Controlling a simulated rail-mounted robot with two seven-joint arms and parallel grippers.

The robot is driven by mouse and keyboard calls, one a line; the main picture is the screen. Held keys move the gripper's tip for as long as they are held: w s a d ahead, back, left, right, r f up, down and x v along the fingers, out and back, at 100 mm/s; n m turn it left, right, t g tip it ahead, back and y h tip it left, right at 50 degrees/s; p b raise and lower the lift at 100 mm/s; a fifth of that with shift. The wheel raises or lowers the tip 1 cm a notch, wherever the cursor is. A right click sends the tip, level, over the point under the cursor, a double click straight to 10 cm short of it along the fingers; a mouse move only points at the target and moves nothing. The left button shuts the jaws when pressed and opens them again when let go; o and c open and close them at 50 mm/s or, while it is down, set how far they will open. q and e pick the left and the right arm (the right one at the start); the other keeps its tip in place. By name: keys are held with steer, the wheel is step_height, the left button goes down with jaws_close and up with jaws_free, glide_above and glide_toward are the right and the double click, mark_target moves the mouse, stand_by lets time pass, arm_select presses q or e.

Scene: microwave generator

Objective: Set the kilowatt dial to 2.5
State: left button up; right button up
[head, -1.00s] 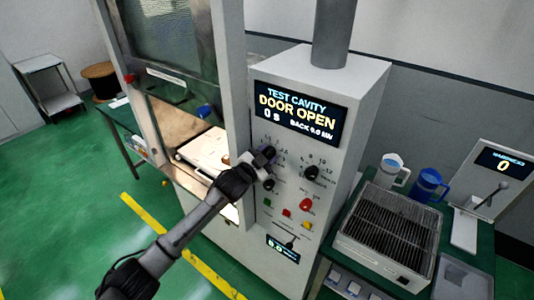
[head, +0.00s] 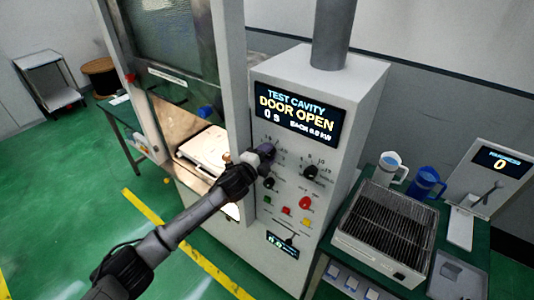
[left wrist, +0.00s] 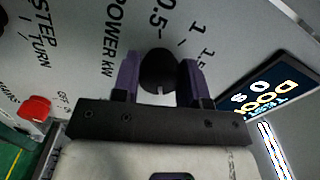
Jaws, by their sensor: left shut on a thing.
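The kilowatt dial (left wrist: 158,70) is a round black knob on the grey panel, beside the "POWER KW" lettering and the marks 0.5 and 1. A short white line shows on its edge facing my gripper's palm in the left wrist view. My left gripper (left wrist: 160,78) has its two purple fingers shut on the dial, one on each side. In the head view, my left gripper (head: 266,153) is at the upper left of the control panel and mostly hides the dial. The display (head: 296,110) reads DOOR OPEN, 0 s, and a small line that seems to end in 0.0 kW. My right gripper is not in view.
Another black knob (head: 310,172) is to the right on the panel, and one more (head: 268,184) is just below my gripper. A red button (head: 305,203) is lower down. The cavity door (head: 170,50) is raised at the left. A bench with a wire-topped box (head: 388,228) stands at the right.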

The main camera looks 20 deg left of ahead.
arm_select(q)
steer(key=shift+m, duration=0.3)
stand_by(0.4)
steer(key=o, duration=0.9)
steer(key=shift+o, duration=0.2)
steer(key=b+v, duration=0.1)
steer(key=v, duration=1.2)
steer(key=shift+s, duration=0.35)
steer(key=shift+a, duration=0.1)
